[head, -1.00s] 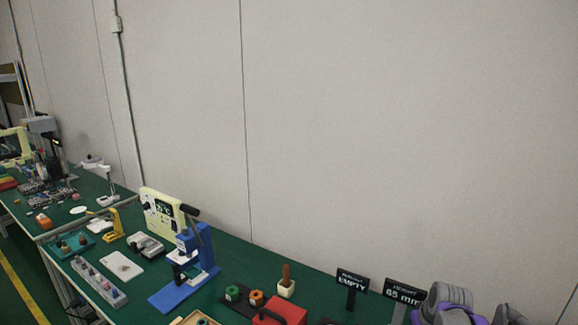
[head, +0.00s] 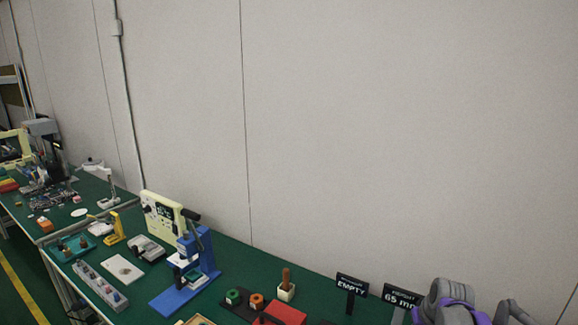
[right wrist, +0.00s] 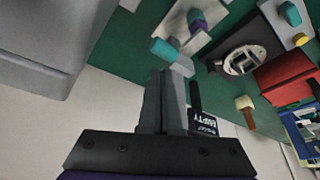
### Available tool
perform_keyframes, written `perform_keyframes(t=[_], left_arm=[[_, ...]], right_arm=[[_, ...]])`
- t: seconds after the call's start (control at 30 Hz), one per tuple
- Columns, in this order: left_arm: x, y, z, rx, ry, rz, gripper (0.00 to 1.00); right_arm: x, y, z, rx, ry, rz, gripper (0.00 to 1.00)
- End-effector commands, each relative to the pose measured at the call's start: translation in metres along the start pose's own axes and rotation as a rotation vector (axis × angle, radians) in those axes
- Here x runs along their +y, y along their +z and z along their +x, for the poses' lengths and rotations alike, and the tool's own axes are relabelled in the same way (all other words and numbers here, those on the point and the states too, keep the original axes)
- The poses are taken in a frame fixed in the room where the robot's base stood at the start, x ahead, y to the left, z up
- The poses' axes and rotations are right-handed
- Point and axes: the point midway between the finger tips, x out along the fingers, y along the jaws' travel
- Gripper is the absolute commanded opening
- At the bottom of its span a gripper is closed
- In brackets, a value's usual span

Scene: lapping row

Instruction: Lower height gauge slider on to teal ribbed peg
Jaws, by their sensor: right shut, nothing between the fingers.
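In the right wrist view, my right gripper (right wrist: 165,75) has its fingers together and holds nothing. Just beyond its tips is a grey block with a teal cylindrical end (right wrist: 164,50), which may be the gauge slider. Past it, a teal and purple cylinder (right wrist: 197,20), possibly the ribbed peg, is on a pale plate (right wrist: 172,24). I cannot tell whether the block and cylinder touch. The head view shows part of my right arm at the bottom right, but not its gripper or the gauge. My left gripper is not in view.
A red box (head: 287,313), a wooden-handled tool (head: 286,287) and a blue press (head: 192,263) stand farther left. A black fixture (right wrist: 243,60) lies near the gripper.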

Motion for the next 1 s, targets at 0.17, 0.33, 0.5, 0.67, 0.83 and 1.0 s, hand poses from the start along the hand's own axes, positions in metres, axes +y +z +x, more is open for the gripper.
perform_keyframes(t=[0.17, 0.33, 0.5, 0.67, 0.83, 1.0], left_arm=[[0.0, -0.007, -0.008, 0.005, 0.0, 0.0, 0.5], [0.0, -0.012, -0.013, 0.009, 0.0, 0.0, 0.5], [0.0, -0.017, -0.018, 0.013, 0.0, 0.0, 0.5], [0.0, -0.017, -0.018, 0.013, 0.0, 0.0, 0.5], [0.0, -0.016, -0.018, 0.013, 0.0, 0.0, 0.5], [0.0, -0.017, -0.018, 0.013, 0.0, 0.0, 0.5]], right_arm=[[0.0, -0.005, -0.012, 0.001, 0.0, 0.0, 0.0], [0.0, -0.009, -0.021, 0.0, 0.0, 0.0, 0.0], [0.0, -0.013, -0.03, 0.0, 0.0, 0.0, 0.0], [0.0, -0.012, -0.03, 0.0, 0.0, 0.0, 0.0], [-0.001, -0.012, -0.03, 0.0, 0.0, 0.0, 0.0], [-0.019, 0.004, -0.045, 0.003, 0.0, -0.004, 0.0]])
